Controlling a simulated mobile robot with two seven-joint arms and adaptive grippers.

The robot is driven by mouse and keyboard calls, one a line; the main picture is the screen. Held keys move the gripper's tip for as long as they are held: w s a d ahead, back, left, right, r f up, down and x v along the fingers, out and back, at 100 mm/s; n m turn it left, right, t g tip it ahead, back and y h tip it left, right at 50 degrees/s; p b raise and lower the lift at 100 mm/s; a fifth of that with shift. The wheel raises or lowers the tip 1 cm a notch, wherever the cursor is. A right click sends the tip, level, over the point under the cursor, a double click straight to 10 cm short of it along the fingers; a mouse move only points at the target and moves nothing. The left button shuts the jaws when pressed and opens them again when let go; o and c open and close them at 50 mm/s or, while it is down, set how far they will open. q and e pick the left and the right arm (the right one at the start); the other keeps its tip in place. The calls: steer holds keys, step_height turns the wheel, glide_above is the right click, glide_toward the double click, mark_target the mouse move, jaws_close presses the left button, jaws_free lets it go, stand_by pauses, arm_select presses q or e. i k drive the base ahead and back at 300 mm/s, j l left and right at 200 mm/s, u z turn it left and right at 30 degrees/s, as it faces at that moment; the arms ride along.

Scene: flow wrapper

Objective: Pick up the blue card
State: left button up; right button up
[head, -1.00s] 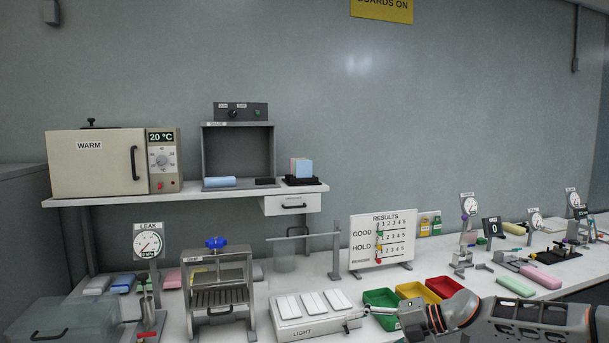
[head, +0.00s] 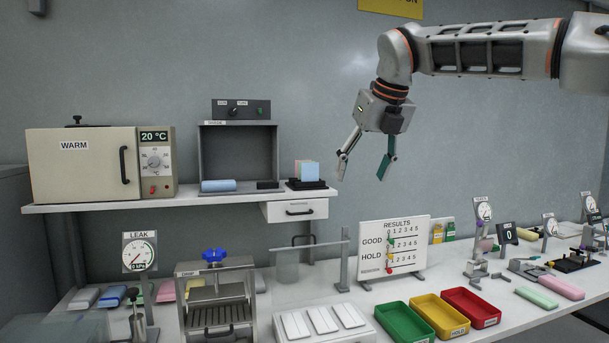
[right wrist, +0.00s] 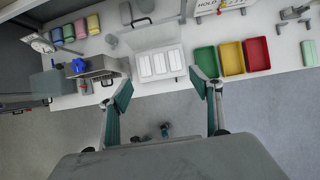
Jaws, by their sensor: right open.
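The blue card (head: 308,171) stands upright in a small black holder (head: 308,184) on the raised shelf, with a pinkish card edge beside it. My right gripper (head: 362,172) is open and empty, pointing down in the air to the right of the holder in the head view. Its two fingers are well apart. In the right wrist view the open fingers of my right gripper (right wrist: 162,92) frame the bench from above, with nothing between them. I cannot make out the blue card there. My left gripper does not show clearly in either view.
The shelf (head: 240,195) also carries a warming oven (head: 85,165) and a grey open cabinet (head: 238,150) with a blue roll (head: 218,186). Below are a results board (head: 392,248) and green (head: 404,322), yellow (head: 438,315) and red (head: 470,306) trays. Air around the gripper is clear.

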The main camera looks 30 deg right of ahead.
mark_target(310, 170)
steer(key=i+l, duration=0.2)
steer(key=i, duration=0.2)
steer(key=i+l, duration=0.15)
steer(key=i, duration=0.2)
steer(key=i+l, duration=0.2)
steer(key=i, duration=0.2)
